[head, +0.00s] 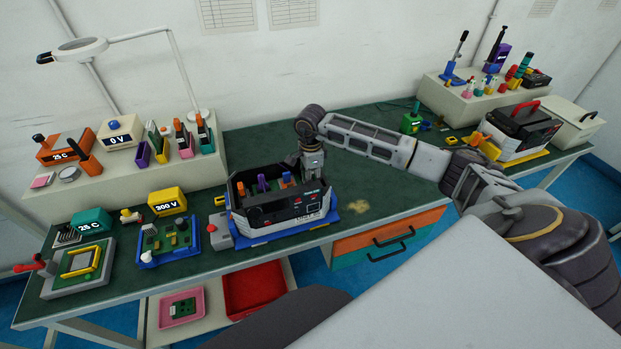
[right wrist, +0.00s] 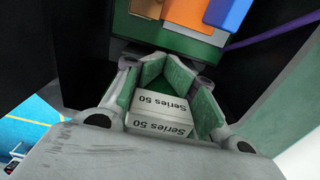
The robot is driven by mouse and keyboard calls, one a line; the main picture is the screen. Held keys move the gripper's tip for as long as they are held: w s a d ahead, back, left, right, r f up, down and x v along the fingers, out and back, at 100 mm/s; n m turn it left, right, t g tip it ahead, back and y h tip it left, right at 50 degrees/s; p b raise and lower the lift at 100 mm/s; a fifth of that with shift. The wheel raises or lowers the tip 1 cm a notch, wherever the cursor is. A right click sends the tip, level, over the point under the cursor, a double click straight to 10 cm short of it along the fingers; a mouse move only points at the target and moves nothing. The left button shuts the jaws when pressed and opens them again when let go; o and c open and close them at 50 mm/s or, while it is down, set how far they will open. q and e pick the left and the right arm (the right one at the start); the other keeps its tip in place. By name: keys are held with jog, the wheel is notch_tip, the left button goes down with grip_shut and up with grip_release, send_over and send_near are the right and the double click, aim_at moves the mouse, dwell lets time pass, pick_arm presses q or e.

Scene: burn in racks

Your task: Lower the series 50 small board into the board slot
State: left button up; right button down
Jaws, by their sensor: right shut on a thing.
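The series 50 small board (right wrist: 162,108) shows in the right wrist view as a pale block with two "Series 50" labels. My right gripper (right wrist: 168,80) is shut on it, with green-padded fingers on both sides. In the head view my right gripper (head: 311,168) points down at the back right of an open-topped black unit (head: 288,211). Its fingertips and the board are hidden there behind the unit's wall. The board slot cannot be made out, and I cannot tell whether the board touches it. My left gripper is not in view.
Orange and blue parts stand inside the unit, close ahead of the fingers in the wrist view, above a green board (right wrist: 160,32). A blue tray with a circuit board (head: 166,241) stands left of the unit.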

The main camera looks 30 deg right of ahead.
jog(key=c, duration=1.1)
grip_release()
jog(key=shift+r, duration=6)
jog(key=shift+s, duration=0.1)
